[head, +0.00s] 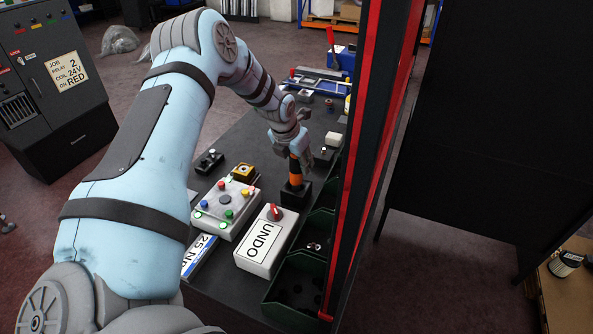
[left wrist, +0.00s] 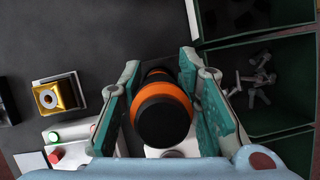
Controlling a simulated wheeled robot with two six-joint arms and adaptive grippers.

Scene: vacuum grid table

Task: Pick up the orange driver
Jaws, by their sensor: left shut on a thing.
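The orange driver (head: 295,168) has an orange and black handle and stands about upright at a black block (head: 295,192) on the dark table. I cannot tell whether its lower end is still inside the block. My left gripper (head: 291,143) is above the block and shut on the driver's handle near its top. In the left wrist view the driver (left wrist: 162,112) is seen end-on, with its round black cap between the two teal finger pads of the gripper (left wrist: 160,78). The driver's shaft is hidden. My right gripper is not in view.
A white UNDO box (head: 262,245) with a red knob and a button panel (head: 226,207) stand nearer on the table (head: 235,270). Green bins (head: 268,291), some holding small metal parts, line the right side. A black and red post (head: 365,170) rises close to the right.

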